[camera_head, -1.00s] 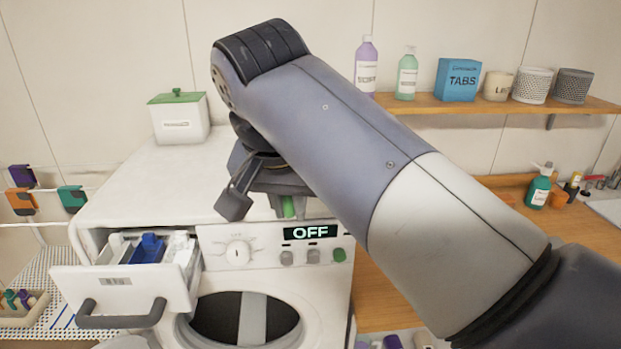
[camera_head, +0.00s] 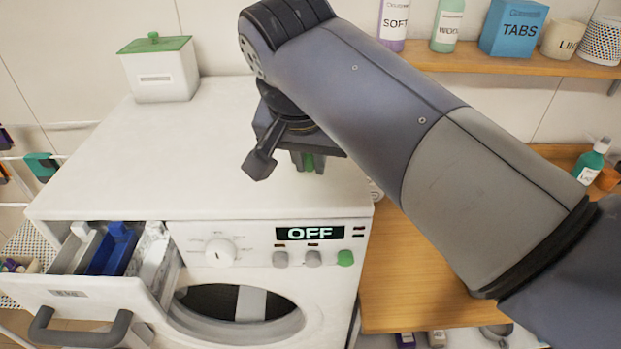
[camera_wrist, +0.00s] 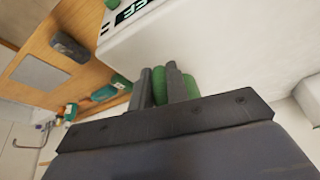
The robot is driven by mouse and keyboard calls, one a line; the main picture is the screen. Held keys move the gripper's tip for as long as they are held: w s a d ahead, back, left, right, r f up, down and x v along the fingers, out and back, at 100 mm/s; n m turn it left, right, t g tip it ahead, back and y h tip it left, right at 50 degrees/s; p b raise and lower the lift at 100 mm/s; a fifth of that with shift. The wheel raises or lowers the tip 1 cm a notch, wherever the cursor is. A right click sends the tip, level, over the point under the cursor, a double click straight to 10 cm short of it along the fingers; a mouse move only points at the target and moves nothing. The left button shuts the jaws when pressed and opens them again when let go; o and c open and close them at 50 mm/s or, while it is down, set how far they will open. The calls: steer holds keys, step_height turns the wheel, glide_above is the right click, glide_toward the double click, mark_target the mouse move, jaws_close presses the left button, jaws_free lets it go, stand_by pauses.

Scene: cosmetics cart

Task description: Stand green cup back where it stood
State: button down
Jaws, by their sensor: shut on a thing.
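The green cup (camera_head: 309,163) shows as a small green patch between the fingers of my gripper (camera_head: 307,162) in the head view. My gripper is shut on it, and the arm reaches in from the right. In the wrist view the cup (camera_wrist: 191,88) is a ribbed green shape held by the grey fingers (camera_wrist: 164,86), with much of it hidden behind them. In the head view the gripper and cup appear over the right part of the white washing machine top (camera_head: 200,165). I cannot tell whether the cup touches that top.
A white box with a green lid (camera_head: 160,70) stands at the machine's back left. The detergent drawer (camera_head: 85,310) is pulled out at the front left. A wooden counter (camera_head: 400,275) lies right of the machine, below a shelf (camera_head: 480,64) of bottles and boxes. The machine's top middle is clear.

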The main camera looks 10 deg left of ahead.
mark_target(312, 196)
steer(key=shift+f, duration=2.5)
steer(key=c, duration=1.4)
jaws_free()
steer(key=v, duration=1.2)
steer(key=shift+r, duration=0.1)
steer(key=shift+w, duration=0.1)
